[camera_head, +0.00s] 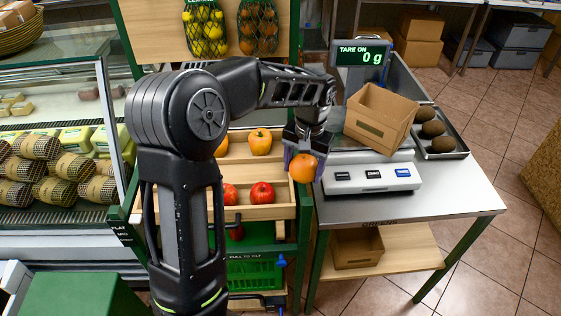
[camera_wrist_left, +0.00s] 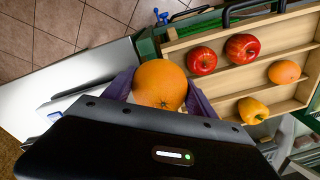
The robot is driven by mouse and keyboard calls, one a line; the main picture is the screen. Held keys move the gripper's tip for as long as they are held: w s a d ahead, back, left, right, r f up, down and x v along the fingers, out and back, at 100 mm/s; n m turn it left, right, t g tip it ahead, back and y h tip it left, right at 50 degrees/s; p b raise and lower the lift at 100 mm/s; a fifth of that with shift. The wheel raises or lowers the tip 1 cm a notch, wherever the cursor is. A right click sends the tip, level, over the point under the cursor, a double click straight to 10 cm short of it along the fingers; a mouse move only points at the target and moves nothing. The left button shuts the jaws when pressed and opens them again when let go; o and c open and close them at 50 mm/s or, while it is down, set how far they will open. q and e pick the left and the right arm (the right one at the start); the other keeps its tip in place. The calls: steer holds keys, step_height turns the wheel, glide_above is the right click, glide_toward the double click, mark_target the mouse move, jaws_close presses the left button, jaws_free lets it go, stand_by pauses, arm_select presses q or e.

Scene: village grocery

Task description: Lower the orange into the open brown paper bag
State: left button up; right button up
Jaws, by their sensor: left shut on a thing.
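The orange also shows between the purple fingers in the left wrist view (camera_wrist_left: 160,85). My right gripper is in neither view.
The scale (camera_head: 372,178) stands on a steel table (camera_head: 440,195); its display (camera_head: 361,56) reads 0 g. A dark tray (camera_head: 440,140) with several brown items lies to the right. Wooden crates with red apples (camera_head: 262,193) and a yellow-orange pepper (camera_head: 260,142) stand left of the table.

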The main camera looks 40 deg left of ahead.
arm_select(q)
steer(key=d+f+b, duration=0.1)
steer(key=d+f, duration=0.1)
steer(key=d, duration=0.2)
steer(key=w+d+f+m+b, duration=0.1)
steer(key=d+f+b, duration=0.1)
steer(key=d+f, duration=0.1)
steer(key=w+d+f+m+b, duration=0.1)
steer(key=d+f+b, duration=0.1)
steer(key=d+f, duration=0.1)
steer(key=shift+w+d, duration=0.1)
steer(key=shift+d, duration=0.75)
steer(key=shift+d+f+b, duration=0.15)
steer(key=shift+d+b, duration=0.15)
steer(key=shift+d, duration=0.1)
